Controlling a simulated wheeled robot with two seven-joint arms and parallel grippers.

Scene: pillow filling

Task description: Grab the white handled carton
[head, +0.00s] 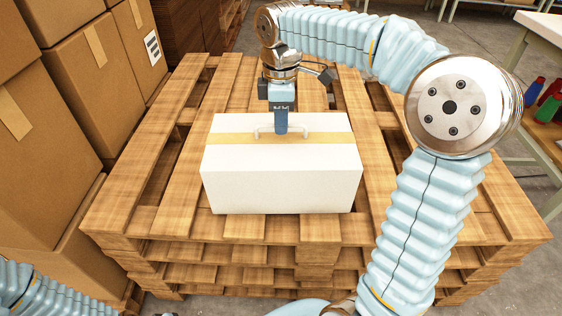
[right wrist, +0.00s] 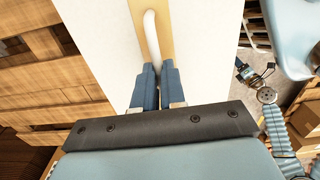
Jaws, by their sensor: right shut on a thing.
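The white carton (head: 281,185) with a tan tape stripe sits upright on the wooden pallet stack in the head view. A white handle (head: 260,131) stands on its top. My right gripper (head: 281,130) points down at the middle of the handle and is shut on it. In the right wrist view, the blue fingers (right wrist: 159,75) close around the near part of the white handle (right wrist: 152,35), with the carton top (right wrist: 115,30) beyond. My left arm shows only at the lower left of the head view; its gripper is out of view.
The pallet stack (head: 170,222) has bare slats around the carton. Brown cardboard boxes (head: 95,52) are stacked along the left. A table with colored bottles (head: 548,105) stands at the right. My right arm spans the right side.

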